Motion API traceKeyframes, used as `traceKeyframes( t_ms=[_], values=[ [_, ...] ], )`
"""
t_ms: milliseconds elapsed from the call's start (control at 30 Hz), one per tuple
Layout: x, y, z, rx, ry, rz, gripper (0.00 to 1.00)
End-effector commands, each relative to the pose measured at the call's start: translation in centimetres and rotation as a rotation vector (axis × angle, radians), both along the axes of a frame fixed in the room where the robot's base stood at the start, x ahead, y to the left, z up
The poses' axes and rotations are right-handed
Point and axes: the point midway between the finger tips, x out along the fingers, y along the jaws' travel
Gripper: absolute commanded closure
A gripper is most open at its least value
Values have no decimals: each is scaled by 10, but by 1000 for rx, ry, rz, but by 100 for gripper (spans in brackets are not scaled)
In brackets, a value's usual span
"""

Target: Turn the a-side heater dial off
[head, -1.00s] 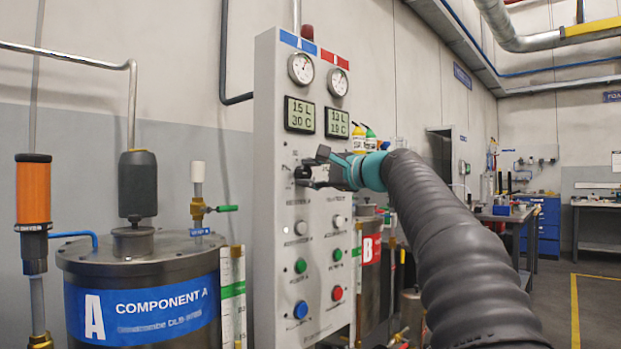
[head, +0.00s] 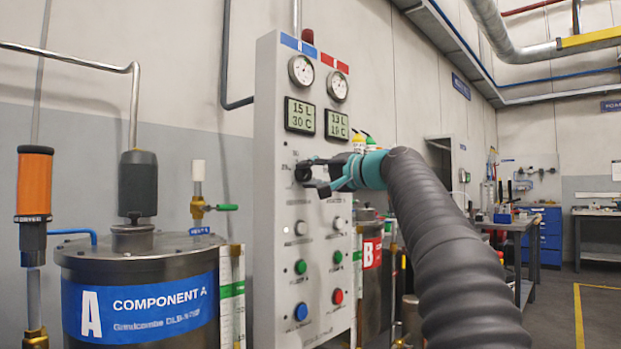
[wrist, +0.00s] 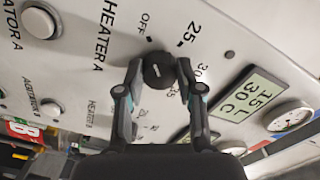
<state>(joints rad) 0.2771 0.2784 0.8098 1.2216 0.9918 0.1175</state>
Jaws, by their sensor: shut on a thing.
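The HEATER A dial (wrist: 158,72) is a round black knob with a short white mark, on the light grey panel (wrist: 90,60). OFF, 25 and 30 are printed around it. I cannot tell exactly which label the mark meets. My gripper (wrist: 158,82) is shut on the dial, one finger on each side. In the head view my gripper (head: 308,172) reaches the upper middle of the panel, just below the displays. The dial (head: 302,174) is partly hidden there by the fingers.
The panel carries two gauges (head: 301,70), a display reading 15 L and 30 C (head: 300,115), and several push buttons (head: 301,311) below the dial. The Component A tank (head: 140,260) stands left of the panel. A workbench (head: 505,222) is at the right.

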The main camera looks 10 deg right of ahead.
Motion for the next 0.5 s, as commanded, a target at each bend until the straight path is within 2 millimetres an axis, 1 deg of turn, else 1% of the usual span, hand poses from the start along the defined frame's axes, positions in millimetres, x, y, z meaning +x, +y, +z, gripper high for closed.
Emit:
traceKeyframes(
  t_ms=[200,500],
  values=[
    [0,0,-1,-44,-33,1,98],
    [0,0,0,-58,-41,1,98]
  ],
)
